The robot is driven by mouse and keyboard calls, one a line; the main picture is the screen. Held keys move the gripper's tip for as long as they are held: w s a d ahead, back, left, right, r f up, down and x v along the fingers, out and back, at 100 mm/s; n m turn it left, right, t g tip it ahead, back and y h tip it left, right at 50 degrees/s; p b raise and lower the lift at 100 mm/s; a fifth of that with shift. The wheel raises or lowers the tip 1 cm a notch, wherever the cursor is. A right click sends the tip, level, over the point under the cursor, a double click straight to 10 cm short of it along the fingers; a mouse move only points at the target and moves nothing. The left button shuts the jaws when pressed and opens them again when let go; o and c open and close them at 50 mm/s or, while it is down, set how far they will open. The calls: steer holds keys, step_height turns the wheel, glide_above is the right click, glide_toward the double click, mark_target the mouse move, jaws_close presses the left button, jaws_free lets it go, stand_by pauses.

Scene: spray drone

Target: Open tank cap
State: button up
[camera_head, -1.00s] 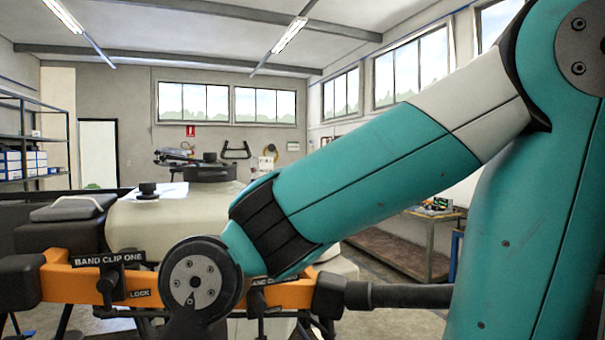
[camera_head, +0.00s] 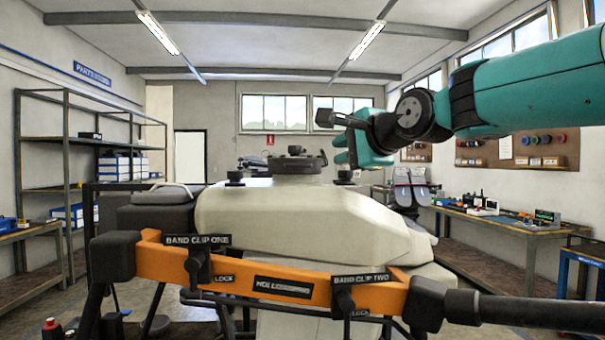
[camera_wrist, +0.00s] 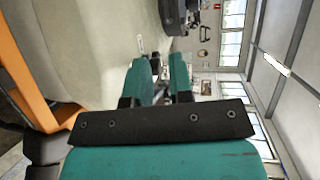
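The white drone tank (camera_head: 300,222) lies across the middle of the head view. A large dark round tank cap (camera_head: 298,163) sits on its top. In the wrist view a dark round part at the top edge looks like this cap (camera_wrist: 172,14), partly cut off. My gripper (camera_head: 340,150) is above the tank, to the right of the cap and apart from it. In the wrist view the two teal fingers of my gripper (camera_wrist: 161,66) stand apart with nothing held between them.
An orange bar (camera_head: 200,266) with band clips runs in front of the tank. Small dark knobs (camera_head: 235,177) stand beside the cap. A shelf (camera_head: 65,150) is at left and a workbench (camera_head: 500,222) at right. Air above the tank's left side is free.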

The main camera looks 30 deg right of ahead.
mark_target(303, 165)
steer(key=p+x, duration=0.2)
steer(key=x, duration=0.3)
steer(key=p+x, duration=0.2)
steer(key=x, duration=0.4)
steer(key=r+p+x, duration=0.1)
steer(key=x, duration=0.4)
steer(key=shift+w+d+p, duration=0.25)
steer(key=shift+w+p, duration=0.05)
steer(key=shift+p, duration=0.1)
steer(key=shift+w+f, duration=0.25)
steer(key=shift+w, duration=0.2)
jaws_close()
